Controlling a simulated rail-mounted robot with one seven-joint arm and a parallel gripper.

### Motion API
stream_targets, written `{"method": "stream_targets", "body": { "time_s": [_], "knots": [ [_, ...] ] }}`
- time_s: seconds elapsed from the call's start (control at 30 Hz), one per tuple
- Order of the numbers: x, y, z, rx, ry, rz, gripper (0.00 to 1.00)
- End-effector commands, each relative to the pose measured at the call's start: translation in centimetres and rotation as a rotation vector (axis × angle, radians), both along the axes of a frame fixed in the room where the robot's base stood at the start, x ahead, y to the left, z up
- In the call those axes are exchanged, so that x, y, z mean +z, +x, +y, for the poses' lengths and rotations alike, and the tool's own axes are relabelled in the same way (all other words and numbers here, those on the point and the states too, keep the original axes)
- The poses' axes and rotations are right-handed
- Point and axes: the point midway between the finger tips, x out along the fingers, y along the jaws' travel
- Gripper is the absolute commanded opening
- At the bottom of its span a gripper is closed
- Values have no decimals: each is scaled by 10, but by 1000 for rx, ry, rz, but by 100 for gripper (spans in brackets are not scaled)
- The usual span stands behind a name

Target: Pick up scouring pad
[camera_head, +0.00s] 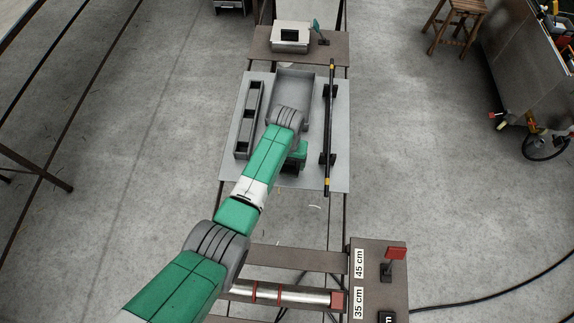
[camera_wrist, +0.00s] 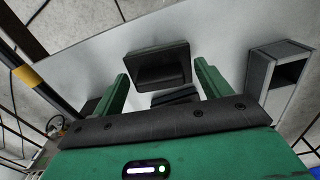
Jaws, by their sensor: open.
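My gripper (camera_wrist: 161,69) is open in the wrist view, its two green fingers apart and pointing at the table plate. A dark grey block (camera_wrist: 158,64) with a recessed face lies between and beyond the fingertips. A second dark piece (camera_wrist: 176,97) shows closer in, partly hidden by the gripper body. I cannot tell for sure which of these is the scouring pad, and neither visibly touches the fingers. In the head view my gripper (camera_head: 297,158) is over the near part of the plate, mostly hidden by my arm. A small dark patch (camera_head: 292,167) shows beneath it.
The light plate (camera_head: 338,178) carries a narrow compartment holder (camera_head: 248,120) at left, a shallow grey tray (camera_head: 295,82) at the back, and a black rod with yellow bands (camera_head: 329,125) on stands at right. A small box (camera_head: 290,36) stands farther back.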

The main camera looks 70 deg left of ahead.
Motion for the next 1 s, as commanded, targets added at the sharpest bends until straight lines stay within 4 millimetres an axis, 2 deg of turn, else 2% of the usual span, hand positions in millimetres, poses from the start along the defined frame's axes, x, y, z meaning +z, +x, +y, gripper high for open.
{"method": "stream_targets", "body": {
  "time_s": [0.1, 0.33, 0.67, 0.77, 0.93, 1.0],
  "knots": [
    [1, 0, 0, 0, 1, -1, 74],
    [1, 0, 0, 0, 1, -1, 29],
    [4, 1, 0, 0, 1, -2, 28],
    [13, 1, 1, 0, 2, -2, 28],
    [39, 0, -1, 0, 1, -3, 28],
    [38, -11, -14, 0, -1, 0, 28]
  ]
}}
